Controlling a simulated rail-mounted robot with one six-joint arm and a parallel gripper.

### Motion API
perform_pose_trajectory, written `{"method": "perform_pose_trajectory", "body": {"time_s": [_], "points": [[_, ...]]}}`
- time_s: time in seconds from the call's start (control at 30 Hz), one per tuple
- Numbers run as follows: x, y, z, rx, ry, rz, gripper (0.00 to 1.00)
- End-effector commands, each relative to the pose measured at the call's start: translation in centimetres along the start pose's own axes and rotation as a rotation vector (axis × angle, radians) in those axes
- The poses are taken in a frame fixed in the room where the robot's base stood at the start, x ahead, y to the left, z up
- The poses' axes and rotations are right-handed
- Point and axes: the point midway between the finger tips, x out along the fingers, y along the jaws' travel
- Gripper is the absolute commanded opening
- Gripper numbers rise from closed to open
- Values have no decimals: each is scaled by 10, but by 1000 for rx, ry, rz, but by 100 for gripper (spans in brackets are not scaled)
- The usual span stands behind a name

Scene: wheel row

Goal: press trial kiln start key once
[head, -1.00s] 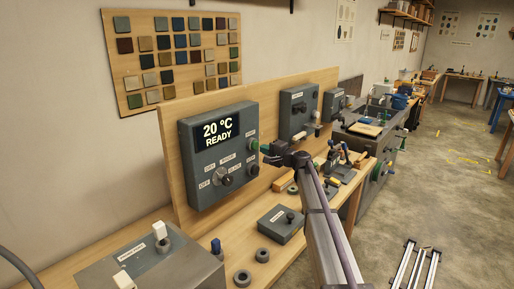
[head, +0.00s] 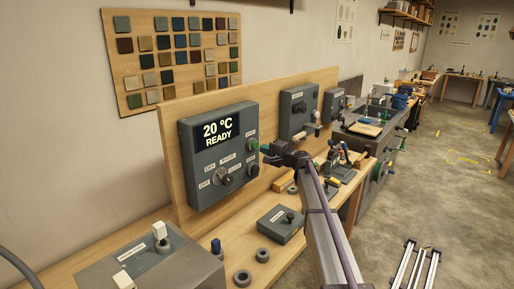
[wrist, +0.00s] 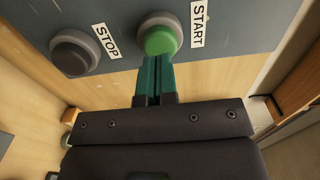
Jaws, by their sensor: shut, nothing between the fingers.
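The kiln control box (head: 219,155) is grey and mounted on a wooden backboard. Its display reads 20 °C READY. The green start key (wrist: 158,40) has a grey ring and a START label beside it in the wrist view. A dark stop key (wrist: 75,52) with a STOP label sits to its left. My gripper (wrist: 154,62) is shut and empty, its green fingertips pointing at the start key and overlapping its lower edge in the wrist view. In the head view my gripper (head: 264,148) is at the right side of the box. I cannot tell whether the fingertips touch the key.
A rotary knob (head: 227,179) is on the box below the display. A smaller grey box (head: 281,224) and dark rings (head: 243,278) lie on the bench below. Another grey control box (head: 299,108) hangs farther right on the backboard.

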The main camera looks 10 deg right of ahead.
Motion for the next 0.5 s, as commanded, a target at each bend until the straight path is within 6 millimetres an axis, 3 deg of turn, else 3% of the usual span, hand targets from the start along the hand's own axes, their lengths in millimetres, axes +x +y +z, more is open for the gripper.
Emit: {"method": "perform_pose_trajectory", "body": {"time_s": [0.5], "points": [[6,0,0,0,0,0,0]]}}
